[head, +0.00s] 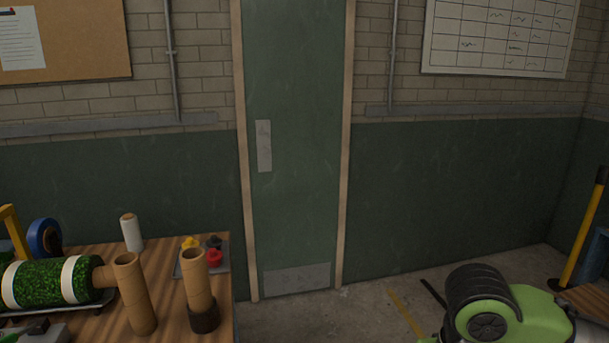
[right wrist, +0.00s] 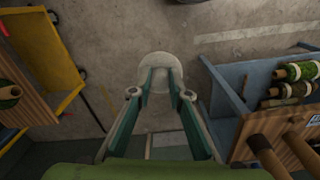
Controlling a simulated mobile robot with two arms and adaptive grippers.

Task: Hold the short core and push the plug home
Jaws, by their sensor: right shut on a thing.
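My right gripper (right wrist: 160,84) shows only in the right wrist view, its fingers closed in on a pale round thing (right wrist: 156,60) at the tips; I cannot tell what it is. In the head view two tan cores stand near the table's front: one core (head: 134,290) is bare, and the other core (head: 197,280) has a dark brown ring or cup (head: 203,318) around its foot. A tray (head: 222,264) behind them holds a yellow plug (head: 190,242), a red plug (head: 215,256) and a black plug (head: 214,241). My left gripper is out of view.
A turf roll (head: 40,283) with white bands lies on the wooden table (head: 165,256). A white roll (head: 131,232) and a blue ring (head: 45,239) stand behind. A closed door (head: 296,130) is beyond. The right wrist view shows open floor (right wrist: 110,50) between two benches.

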